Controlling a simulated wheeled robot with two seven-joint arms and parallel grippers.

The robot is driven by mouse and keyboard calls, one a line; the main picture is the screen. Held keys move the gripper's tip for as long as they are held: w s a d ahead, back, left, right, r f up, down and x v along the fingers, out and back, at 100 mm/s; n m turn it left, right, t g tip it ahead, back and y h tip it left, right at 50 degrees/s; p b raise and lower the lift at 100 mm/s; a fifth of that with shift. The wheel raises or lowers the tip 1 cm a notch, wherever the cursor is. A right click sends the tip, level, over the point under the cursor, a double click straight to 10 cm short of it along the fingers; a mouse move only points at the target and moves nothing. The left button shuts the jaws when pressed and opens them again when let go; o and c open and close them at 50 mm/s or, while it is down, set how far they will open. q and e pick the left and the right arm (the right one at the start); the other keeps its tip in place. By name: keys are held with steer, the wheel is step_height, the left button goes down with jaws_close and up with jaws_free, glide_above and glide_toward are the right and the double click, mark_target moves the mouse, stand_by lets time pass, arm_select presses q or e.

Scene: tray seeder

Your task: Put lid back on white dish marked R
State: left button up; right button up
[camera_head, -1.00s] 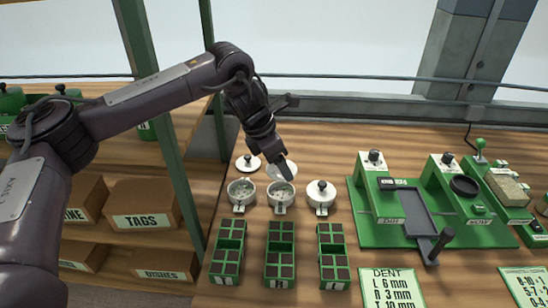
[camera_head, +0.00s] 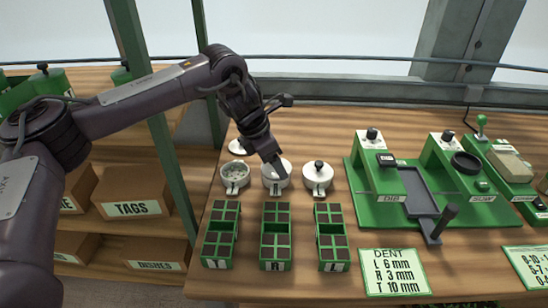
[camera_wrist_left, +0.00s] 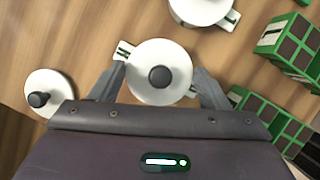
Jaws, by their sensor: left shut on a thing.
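The white middle dish (camera_head: 276,186) stands between two others, behind the green tray marked R; the letter on its own tag is too small to read. A white lid with a dark knob (camera_wrist_left: 160,77) covers its mouth, at or just above the rim. My left gripper (camera_head: 278,172) is over this dish, shut on the lid, with one finger at each side of its edge in the left wrist view. The left dish (camera_head: 235,182) is open with pale contents. Its loose lid (camera_head: 238,147) lies behind it, also seen in the wrist view (camera_wrist_left: 48,92). My right gripper is not in view.
The right dish (camera_head: 318,182) has its lid on, close beside the middle one. Several green seed trays (camera_head: 275,239) stand in front. A green dibber and sower station (camera_head: 376,208) is at right. A green shelf post (camera_head: 160,140) rises at left.

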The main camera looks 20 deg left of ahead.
arm_select(q)
steer(key=shift+r+p, duration=0.1)
steer(key=shift+p, duration=0.35)
stand_by(1.0)
steer(key=shift+f, duration=0.2)
stand_by(0.7)
stand_by(0.6)
steer(key=o, duration=1)
steer(key=shift+o, duration=0.7)
steer(key=shift+r+p, duration=3.1)
steer(key=shift+r, duration=0.4)
